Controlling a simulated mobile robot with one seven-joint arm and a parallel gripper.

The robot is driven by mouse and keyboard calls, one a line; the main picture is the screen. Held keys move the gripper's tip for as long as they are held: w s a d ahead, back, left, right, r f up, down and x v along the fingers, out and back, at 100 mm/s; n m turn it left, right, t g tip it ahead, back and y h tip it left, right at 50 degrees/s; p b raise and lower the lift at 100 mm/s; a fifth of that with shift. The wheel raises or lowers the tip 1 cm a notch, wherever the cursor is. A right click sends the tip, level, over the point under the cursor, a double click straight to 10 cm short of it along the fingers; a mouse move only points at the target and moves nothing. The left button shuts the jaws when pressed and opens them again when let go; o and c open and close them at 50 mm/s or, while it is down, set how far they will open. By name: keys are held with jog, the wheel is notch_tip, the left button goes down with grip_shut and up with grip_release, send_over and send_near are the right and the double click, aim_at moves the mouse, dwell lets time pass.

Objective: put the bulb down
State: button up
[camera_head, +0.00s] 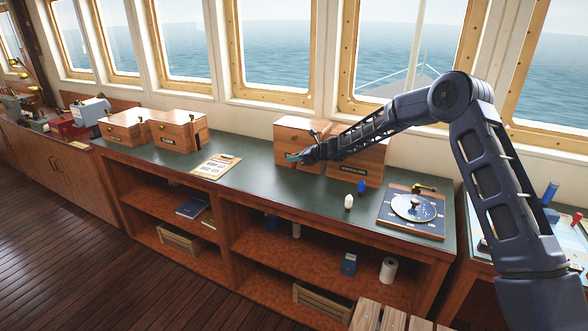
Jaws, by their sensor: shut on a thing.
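My gripper (296,157) is at the end of my arm, which reaches in from the right. It is shut, in front of the left wooden box at the back of the green counter (263,186). What it holds, taken as the bulb, is too small and too hidden to make out; a teal patch shows at the fingertips. I cannot tell whether the gripper touches the box.
A wooden box (349,174) stands behind my arm. A small white object (348,202), a blue one (361,187) and a dial board (411,212) are to the right. A clipboard (216,166) and two wooden boxes (178,131) are left. The counter between clipboard and white object is clear.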

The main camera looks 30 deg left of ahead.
aim_at(294, 168)
jog(key=shift+f, duration=2.5)
jog(key=o, duration=1)
jog(key=shift+c, duration=0.2)
jog(key=shift+d, duration=0.1)
jog(key=v, duration=1.2)
jog(key=shift+r, duration=0.1)
